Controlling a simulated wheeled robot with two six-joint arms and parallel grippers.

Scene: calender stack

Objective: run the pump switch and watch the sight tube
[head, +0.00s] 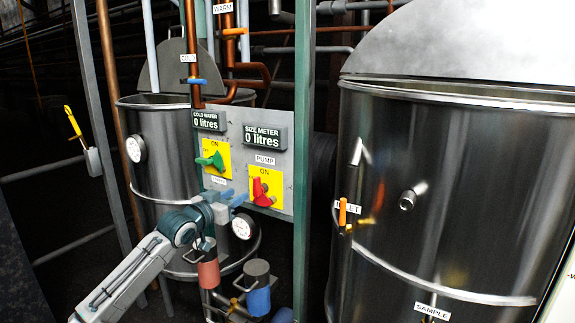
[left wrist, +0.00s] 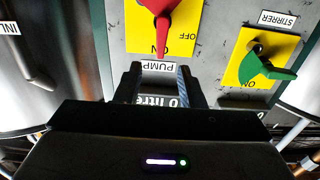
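The red pump switch (head: 261,191) sits on a yellow plate on the grey control panel (head: 233,130). In the left wrist view the red switch (left wrist: 158,12) is at the top edge, upside down and partly cut off; its exact setting is unclear. My left gripper (head: 232,197) is in front of the panel, just left of and below the pump switch. In the left wrist view its fingers (left wrist: 158,78) are apart and empty, framing the PUMP label (left wrist: 158,66). The size meter (head: 265,137) reads 0 litres. I cannot make out a sight tube for certain. My right gripper is out of view.
The green stirrer switch (head: 210,160) is left of the pump switch. A large steel tank (head: 450,220) stands right, with an orange inlet handle (head: 343,212). A smaller tank (head: 165,165) stands behind left. Red (head: 208,272) and blue (head: 258,300) cylinders sit below the panel.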

